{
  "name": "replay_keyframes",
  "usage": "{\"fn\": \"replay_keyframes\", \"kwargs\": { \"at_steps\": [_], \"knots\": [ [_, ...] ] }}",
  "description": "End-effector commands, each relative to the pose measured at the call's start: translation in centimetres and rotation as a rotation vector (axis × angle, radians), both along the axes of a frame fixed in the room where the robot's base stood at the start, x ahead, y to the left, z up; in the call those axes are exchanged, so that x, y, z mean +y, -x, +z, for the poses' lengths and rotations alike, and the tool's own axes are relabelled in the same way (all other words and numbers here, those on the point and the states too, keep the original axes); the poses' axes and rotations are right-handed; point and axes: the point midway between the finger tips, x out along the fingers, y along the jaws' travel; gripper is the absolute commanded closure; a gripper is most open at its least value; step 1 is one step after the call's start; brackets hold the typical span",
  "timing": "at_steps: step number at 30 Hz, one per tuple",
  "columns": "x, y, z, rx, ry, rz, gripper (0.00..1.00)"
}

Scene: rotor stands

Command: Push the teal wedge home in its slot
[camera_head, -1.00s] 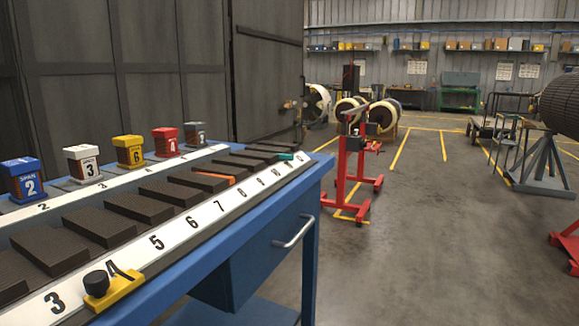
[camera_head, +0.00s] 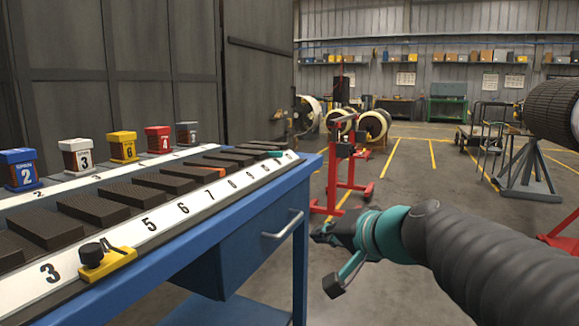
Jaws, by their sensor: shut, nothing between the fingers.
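The teal wedge (camera_head: 276,153) shows as a small teal strip at the far end of the row of dark slotted blocks, near the high numbers. How deep it sits in its slot is too small to tell. My gripper (camera_head: 322,234) is in the lower middle, right of the bench and in front of the drawer side, with its tip toward the left. It is shut and empty, apart from the wedge, and nearer to me and lower in the picture.
Several coloured numbered blocks stand along the back. A red stand (camera_head: 350,175) is beyond my gripper.

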Motion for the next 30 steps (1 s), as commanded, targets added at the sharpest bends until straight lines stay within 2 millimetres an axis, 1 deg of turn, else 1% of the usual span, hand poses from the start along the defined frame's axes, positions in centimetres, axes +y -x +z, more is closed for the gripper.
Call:
{"fn": "replay_keyframes", "kwargs": {
  "at_steps": [1, 3, 5, 6, 9, 12, 16, 22, 26, 30],
  "knots": [
    [0.6, -2.1, 0.8, -0.014, -0.075, -0.023, 1.0],
    [1.1, -4.7, 2.4, -0.036, -0.18, -0.064, 1.0],
    [1.3, -7.0, 3.7, -0.051, -0.27, -0.1, 1.0],
    [1.4, -8.4, 4.4, -0.057, -0.325, -0.126, 1.0],
    [1.4, -11.7, 5.8, -0.065, -0.457, -0.189, 1.0],
    [1.2, -14.3, 6.6, -0.063, -0.561, -0.245, 1.0],
    [0.9, -16.6, 7.1, -0.054, -0.653, -0.296, 1.0],
    [0.9, -18.1, 7.3, -0.046, -0.703, -0.325, 1.0],
    [1.4, -19.2, 7.4, -0.045, -0.704, -0.325, 1.0],
    [2.4, -21.2, 7.4, -0.044, -0.704, -0.325, 1.0]
  ]
}}
